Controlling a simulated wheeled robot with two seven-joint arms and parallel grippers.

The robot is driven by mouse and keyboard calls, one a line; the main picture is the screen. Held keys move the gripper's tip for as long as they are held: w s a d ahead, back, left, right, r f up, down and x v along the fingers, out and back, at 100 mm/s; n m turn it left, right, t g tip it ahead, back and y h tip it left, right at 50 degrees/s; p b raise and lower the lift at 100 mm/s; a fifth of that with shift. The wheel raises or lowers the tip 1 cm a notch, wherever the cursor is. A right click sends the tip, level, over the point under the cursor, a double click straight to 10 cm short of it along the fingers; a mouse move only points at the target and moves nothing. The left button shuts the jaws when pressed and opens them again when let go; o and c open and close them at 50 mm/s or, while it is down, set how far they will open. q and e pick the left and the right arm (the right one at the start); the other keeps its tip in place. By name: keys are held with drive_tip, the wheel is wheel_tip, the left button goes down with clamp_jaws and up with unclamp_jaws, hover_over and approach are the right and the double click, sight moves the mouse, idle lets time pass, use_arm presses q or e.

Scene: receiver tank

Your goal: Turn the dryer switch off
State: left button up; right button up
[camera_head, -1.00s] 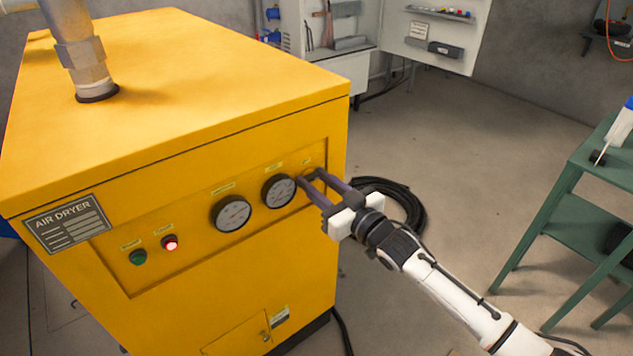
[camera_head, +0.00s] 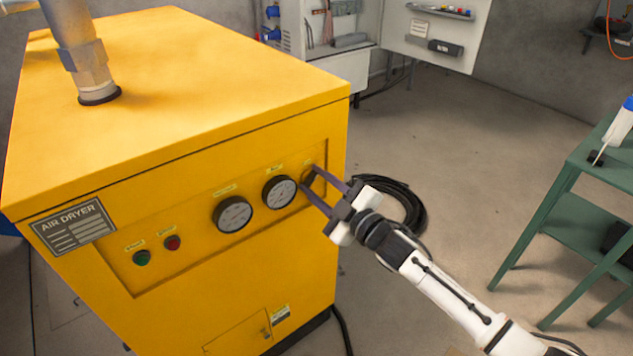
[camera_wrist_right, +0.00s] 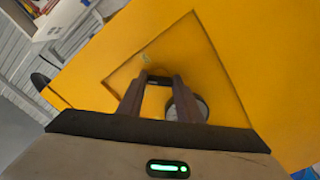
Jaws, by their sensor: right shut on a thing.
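The yellow air dryer (camera_head: 185,75) stands at the left with a recessed front panel. My right gripper (camera_head: 308,178) is at the right end of this panel, its fingers tilted. It is shut on the dark dryer switch (camera_wrist_right: 158,80), which shows between the fingertips in the right wrist view and is mostly hidden in the head view. The red lamp (camera_head: 172,242) on the panel is dark, and so is the green lamp (camera_head: 142,258) beside it. My left gripper is out of view.
Two round gauges (camera_head: 233,214) sit on the panel left of my gripper. A metal pipe (camera_head: 85,50) rises from the dryer top. A black coiled hose (camera_head: 405,210) lies on the floor behind my arm. A green table (camera_head: 575,215) stands at the right.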

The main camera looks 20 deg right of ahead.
drive_tip(key=n, duration=0.4)
drive_tip(key=shift+f+n, duration=0.1)
drive_tip(key=shift+n, duration=0.2)
drive_tip(key=n, duration=0.4)
drive_tip(key=shift+b, duration=0.35)
drive_tip(key=shift+n, duration=0.3)
drive_tip(key=o, duration=0.7)
drive_tip(key=shift+o, duration=0.3)
drive_tip(key=shift+s, duration=0.15)
drive_tip(key=v, duration=1)
drive_tip(key=shift+d, duration=0.1)
